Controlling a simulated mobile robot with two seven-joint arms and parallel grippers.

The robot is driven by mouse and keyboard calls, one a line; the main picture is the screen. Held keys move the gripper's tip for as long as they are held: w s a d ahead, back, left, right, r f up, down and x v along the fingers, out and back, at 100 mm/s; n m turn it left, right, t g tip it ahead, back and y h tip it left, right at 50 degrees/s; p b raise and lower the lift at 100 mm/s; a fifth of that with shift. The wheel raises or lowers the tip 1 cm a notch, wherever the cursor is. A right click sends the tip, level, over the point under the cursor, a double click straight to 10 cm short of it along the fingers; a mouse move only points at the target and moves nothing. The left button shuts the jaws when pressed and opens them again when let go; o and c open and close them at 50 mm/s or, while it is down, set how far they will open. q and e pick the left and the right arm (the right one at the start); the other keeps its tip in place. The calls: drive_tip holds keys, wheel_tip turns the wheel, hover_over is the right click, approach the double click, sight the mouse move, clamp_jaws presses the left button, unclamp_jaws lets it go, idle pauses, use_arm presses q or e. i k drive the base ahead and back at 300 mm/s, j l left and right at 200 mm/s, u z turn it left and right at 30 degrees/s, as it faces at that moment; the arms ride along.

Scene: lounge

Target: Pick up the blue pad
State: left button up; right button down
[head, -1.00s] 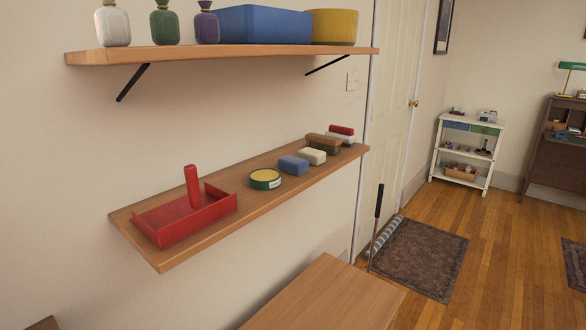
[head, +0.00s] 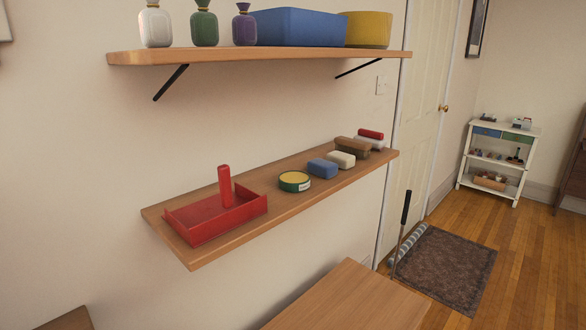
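The blue pad (head: 322,168) is a small rounded block on the lower wall shelf (head: 228,245). It sits between a round green tin with a yellow top (head: 295,181) on its left and a cream pad (head: 341,160) on its right. It appears to lie flat, with its front and top visible. Neither of my grippers is in view.
On the lower shelf are a red tray (head: 215,217) with an upright red handle, a brown brush (head: 353,146) and a red-topped block (head: 371,138). The upper shelf (head: 260,54) overhangs. A wooden table top (head: 350,300) stands below. A dark stick (head: 402,232) rises beside the rug (head: 444,266).

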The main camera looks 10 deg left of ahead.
sight(325, 170)
drive_tip(key=i+l+u, duration=0.1)
drive_tip(key=u, duration=0.35)
drive_tip(key=i+l+u, duration=0.1)
drive_tip(key=l+u, duration=0.65)
drive_tip(key=l, duration=0.3)
drive_tip(key=l+u, duration=0.3)
drive_tip(key=l, duration=2.05)
